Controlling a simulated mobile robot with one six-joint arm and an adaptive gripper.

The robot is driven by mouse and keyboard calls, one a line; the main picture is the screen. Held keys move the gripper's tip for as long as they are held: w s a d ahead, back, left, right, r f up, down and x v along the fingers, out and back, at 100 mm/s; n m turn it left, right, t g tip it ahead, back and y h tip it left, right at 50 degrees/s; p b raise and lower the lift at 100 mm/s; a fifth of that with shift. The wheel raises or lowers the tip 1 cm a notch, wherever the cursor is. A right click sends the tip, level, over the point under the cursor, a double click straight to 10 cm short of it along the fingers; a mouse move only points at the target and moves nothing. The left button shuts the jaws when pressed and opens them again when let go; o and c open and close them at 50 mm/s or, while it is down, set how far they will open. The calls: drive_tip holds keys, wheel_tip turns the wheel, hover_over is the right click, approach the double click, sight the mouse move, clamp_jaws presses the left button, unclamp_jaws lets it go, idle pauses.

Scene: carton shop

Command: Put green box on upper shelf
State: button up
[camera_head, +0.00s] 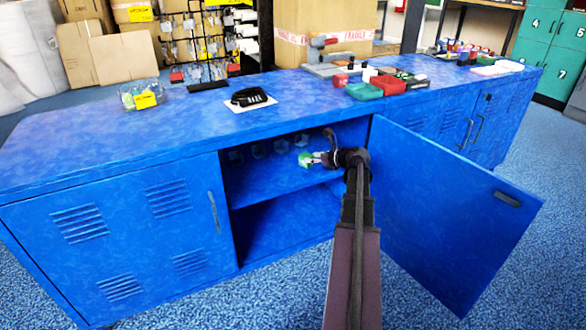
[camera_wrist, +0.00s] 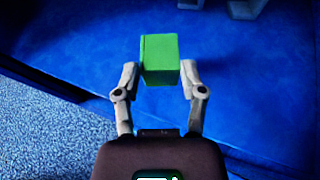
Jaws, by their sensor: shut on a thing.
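The green box (camera_wrist: 160,58) is held between the two fingers of my gripper (camera_wrist: 159,82) in the wrist view. In the head view the small green box (camera_head: 305,160) shows at the tip of my gripper (camera_head: 314,159), inside the open blue cabinet. The gripper is at the upper shelf (camera_head: 262,182), near its front right part. In the wrist view the blue shelf surface (camera_wrist: 240,85) lies behind and below the box. I cannot tell whether the box touches the shelf.
Several pale hexagonal items (camera_head: 257,149) stand at the back of the upper shelf. The open cabinet door (camera_head: 445,215) is to the right of my arm, and the closed door (camera_head: 120,240) is to the left. The lower compartment (camera_head: 285,225) looks empty.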

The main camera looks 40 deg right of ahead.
drive_tip(key=w+a, duration=0.4)
drive_tip(key=w, duration=0.1)
drive_tip(key=shift+a+f, duration=0.2)
drive_tip(key=shift+f, duration=0.15)
drive_tip(key=shift+f+b, duration=0.1)
drive_tip(key=shift+b, duration=0.3)
drive_tip(key=shift+f+b, duration=1.65)
drive_tip(key=shift+f, duration=0.1)
drive_tip(key=o, duration=1.1)
drive_tip(key=shift+o, duration=0.2)
